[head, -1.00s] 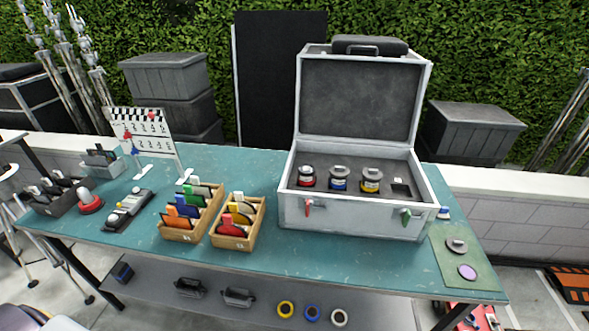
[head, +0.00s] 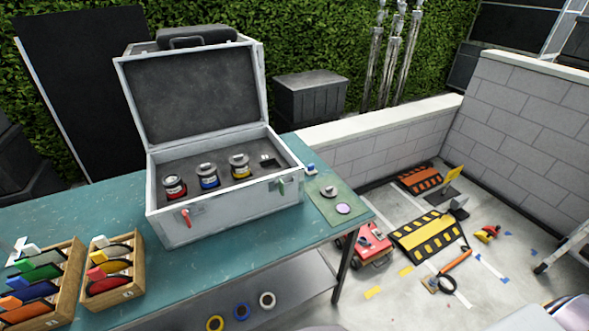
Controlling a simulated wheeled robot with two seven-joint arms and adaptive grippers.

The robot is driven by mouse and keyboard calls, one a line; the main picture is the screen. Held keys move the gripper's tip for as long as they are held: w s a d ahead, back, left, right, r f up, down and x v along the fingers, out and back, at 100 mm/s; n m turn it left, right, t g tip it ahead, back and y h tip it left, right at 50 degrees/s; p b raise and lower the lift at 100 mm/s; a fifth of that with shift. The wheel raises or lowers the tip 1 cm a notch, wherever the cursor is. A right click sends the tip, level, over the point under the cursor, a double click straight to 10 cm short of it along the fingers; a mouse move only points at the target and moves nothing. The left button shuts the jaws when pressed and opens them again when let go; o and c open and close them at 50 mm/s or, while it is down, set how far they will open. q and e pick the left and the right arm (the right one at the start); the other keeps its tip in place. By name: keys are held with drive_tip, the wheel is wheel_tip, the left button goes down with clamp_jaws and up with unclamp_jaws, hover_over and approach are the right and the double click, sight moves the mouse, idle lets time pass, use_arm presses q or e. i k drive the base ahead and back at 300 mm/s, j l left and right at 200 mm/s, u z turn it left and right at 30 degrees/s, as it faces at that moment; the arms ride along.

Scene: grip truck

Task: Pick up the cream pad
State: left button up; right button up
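I cannot pick out a cream pad with certainty. The right wooden rack (head: 118,277) on the teal table holds upright flat pieces with white, yellow and red tabs. The left wooden rack (head: 50,295), cut by the picture's lower left edge, holds pieces with white, green, blue and orange tabs. A pale pinkish disc (head: 343,209) lies on a green mat (head: 330,204) at the table's right end. Neither of my grippers is in view; pale parts at the lower right edge seem to be my own arm.
An open grey case (head: 222,210) with red, blue and yellow-banded jars stands on the table (head: 250,232). Tape rolls lie on the lower shelf (head: 286,307). Right of the table, the floor holds a red cart (head: 372,245), a yellow-black ramp (head: 428,237) and scattered tools.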

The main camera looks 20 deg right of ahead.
sight(310, 171)
drive_tip(key=l+u, duration=0.4)
drive_tip(key=l, duration=0.35)
drive_tip(key=l+u, duration=0.35)
drive_tip(key=l, duration=0.45)
